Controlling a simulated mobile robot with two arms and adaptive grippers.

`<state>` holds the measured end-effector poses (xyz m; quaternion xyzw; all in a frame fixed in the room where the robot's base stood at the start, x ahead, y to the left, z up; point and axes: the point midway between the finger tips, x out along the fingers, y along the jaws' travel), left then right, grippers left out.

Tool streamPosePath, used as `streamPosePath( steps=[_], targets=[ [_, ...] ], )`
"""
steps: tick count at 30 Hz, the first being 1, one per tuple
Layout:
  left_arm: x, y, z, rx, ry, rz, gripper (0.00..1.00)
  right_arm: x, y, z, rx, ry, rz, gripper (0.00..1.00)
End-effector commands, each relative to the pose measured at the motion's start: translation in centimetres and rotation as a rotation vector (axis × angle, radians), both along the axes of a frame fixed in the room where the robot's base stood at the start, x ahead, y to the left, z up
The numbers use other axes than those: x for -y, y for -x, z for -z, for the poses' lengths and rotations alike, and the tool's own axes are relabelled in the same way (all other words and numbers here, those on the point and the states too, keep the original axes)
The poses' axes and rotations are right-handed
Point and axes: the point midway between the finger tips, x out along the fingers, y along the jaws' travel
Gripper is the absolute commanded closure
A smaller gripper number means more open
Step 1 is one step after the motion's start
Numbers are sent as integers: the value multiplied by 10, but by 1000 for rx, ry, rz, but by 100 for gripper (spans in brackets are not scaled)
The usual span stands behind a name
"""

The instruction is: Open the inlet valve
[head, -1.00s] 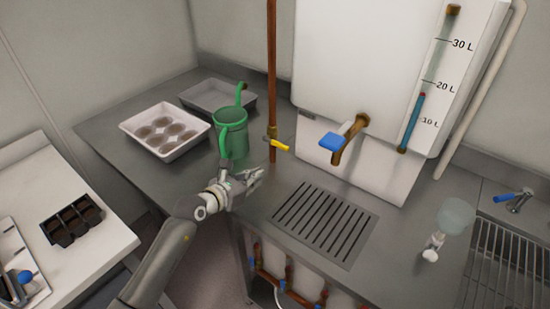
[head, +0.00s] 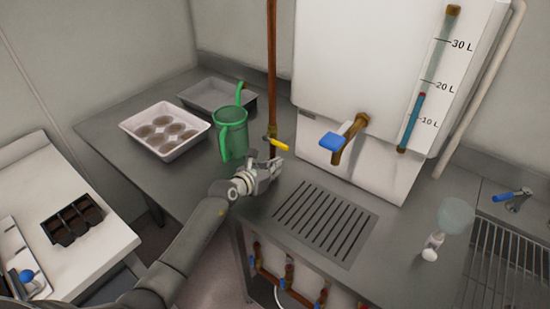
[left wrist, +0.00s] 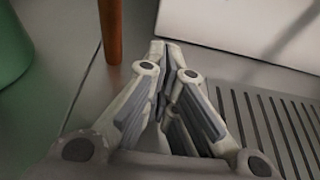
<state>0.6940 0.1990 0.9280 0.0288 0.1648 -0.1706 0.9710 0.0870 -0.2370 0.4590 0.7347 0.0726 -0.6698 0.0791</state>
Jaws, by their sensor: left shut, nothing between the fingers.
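A vertical copper pipe (head: 271,70) comes down to the counter left of the white tank. Low on it is a valve with a yellow lever (head: 277,144), which sticks out to the right of the pipe. My left gripper (head: 274,164) is shut and empty, just below and in front of the lever. I see no clear contact between them. In the left wrist view the closed fingers (left wrist: 175,85) are beside the foot of the pipe (left wrist: 110,30). The lever does not show there. My right gripper is not in view.
The white tank (head: 340,50) has a blue-handled tap (head: 334,141). A green watering can (head: 232,140) stands close left of my gripper. A white tray (head: 135,122) is farther left. A drain grate (head: 325,220) lies in the counter to the right.

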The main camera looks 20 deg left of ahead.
Motion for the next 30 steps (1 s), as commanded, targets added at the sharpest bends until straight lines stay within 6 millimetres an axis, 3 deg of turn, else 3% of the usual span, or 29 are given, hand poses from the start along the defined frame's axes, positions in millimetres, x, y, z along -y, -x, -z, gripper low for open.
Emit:
streamPosePath(
  steps=[3, 9, 30],
  targets=[
    [0, -1, -22, 1, -1, 0, 100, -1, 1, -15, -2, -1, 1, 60],
    [0, -1, -37, 0, -1, 0, 100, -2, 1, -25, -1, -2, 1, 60],
    [-7, -1, -41, -12, 32, 0, 100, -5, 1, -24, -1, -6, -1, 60]
  ],
)
